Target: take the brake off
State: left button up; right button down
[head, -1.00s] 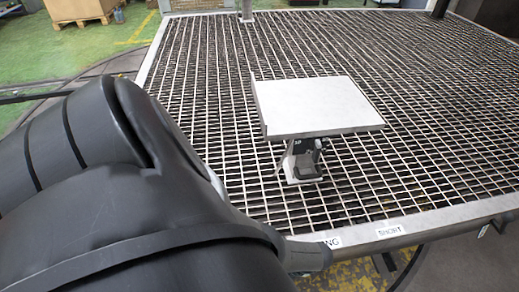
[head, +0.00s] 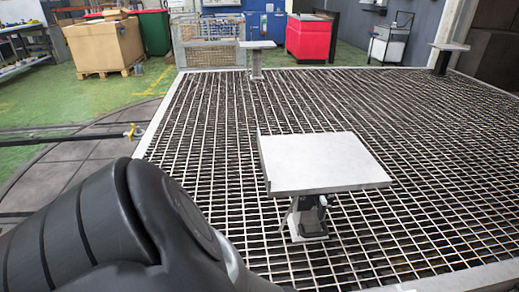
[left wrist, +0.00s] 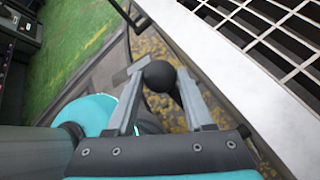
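A round black knob (left wrist: 159,76), apparently the brake lever's handle, shows in the left wrist view just outside the turntable's edge. The rest of the lever is mostly hidden behind the knob and fingers. In the head view my left arm fills the lower left, and the gripper and knob are out of sight. The turntable deck (head: 215,130) is a metal grating with a pale steel rim. My right gripper is in neither view.
A flat grey plate on a post (head: 322,163) stands on the near grating. Smaller plates on posts stand at the far edge (head: 257,45) and far right (head: 449,47). Cardboard boxes (head: 105,45), a red bin (head: 312,37) and a wire cage (head: 208,42) stand beyond.

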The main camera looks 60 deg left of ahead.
pick_arm(q)
jog(key=o, duration=0.4)
jog(key=shift+w, duration=0.1)
jog(key=shift+o, duration=0.2)
jog(key=v, duration=1.5)
jog(key=shift+r, duration=0.2)
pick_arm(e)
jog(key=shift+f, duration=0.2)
pick_arm(q)
jog(key=shift+w, duration=0.1)
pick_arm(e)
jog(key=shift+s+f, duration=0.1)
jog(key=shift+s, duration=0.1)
